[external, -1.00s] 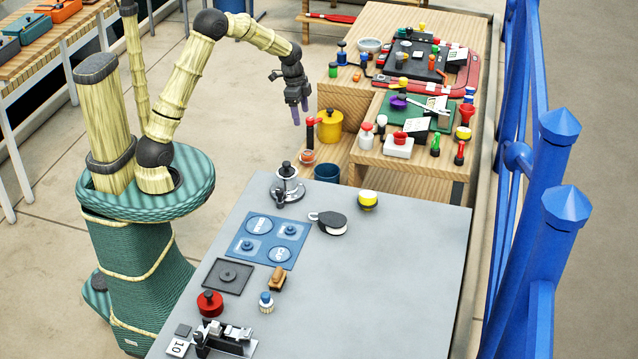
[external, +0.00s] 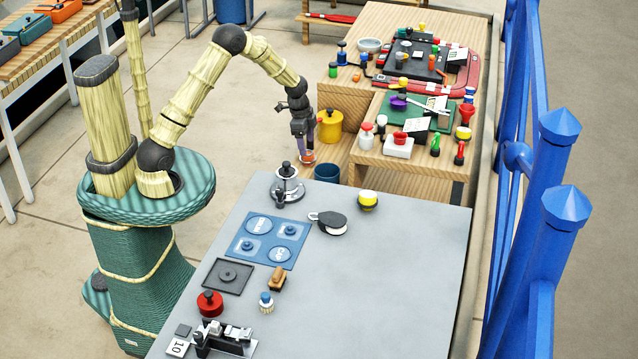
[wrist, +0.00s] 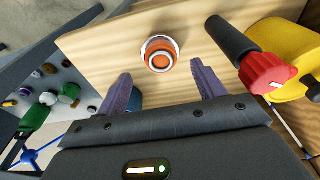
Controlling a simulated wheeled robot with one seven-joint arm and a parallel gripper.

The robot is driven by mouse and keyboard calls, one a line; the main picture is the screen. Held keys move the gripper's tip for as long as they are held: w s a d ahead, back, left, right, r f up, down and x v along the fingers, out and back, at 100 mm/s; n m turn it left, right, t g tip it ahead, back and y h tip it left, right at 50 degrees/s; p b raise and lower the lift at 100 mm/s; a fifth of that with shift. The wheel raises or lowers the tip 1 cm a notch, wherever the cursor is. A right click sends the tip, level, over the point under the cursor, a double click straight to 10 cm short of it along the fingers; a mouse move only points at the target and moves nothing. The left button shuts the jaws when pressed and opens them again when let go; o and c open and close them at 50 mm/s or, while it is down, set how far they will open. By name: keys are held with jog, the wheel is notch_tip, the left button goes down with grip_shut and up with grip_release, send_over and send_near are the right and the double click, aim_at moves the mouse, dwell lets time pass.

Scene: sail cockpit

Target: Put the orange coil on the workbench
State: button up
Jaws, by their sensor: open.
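The orange coil (wrist: 161,57), a round orange ring with a pale rim and centre, sits on a light wooden surface in the wrist view. In the external view the coil (external: 307,157) shows just below my fingertips, partly covered by them. My gripper (external: 302,146) is open and empty, pointing down above it. In the wrist view my gripper (wrist: 160,82) has its two purple fingers spread, with the coil ahead between them. A grey-topped workbench (external: 390,270) fills the front of the external view.
A yellow pot (external: 330,126) and a red-topped black handle (wrist: 240,50) stand close right of the coil. A blue bin (external: 327,172) is just in front. The wooden bench (external: 400,25) behind holds many small items. The grey top's right side is clear; blue railing (external: 540,230) stands beyond.

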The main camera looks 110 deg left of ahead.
aim_at(308, 153)
jog(key=shift+f, duration=0.3)
jog(key=shift+f, duration=0.1)
jog(key=f, duration=0.5)
jog(key=shift+w+a+b, duration=0.1)
jog(key=shift+w+b, duration=0.2)
jog(key=shift+b, duration=0.05)
jog(key=c, duration=1.1)
jog(key=shift+o, duration=0.2)
notch_tip(308, 153, up, 10)
jog(key=shift+r+p, duration=0.1)
jog(key=shift+p, duration=0.55)
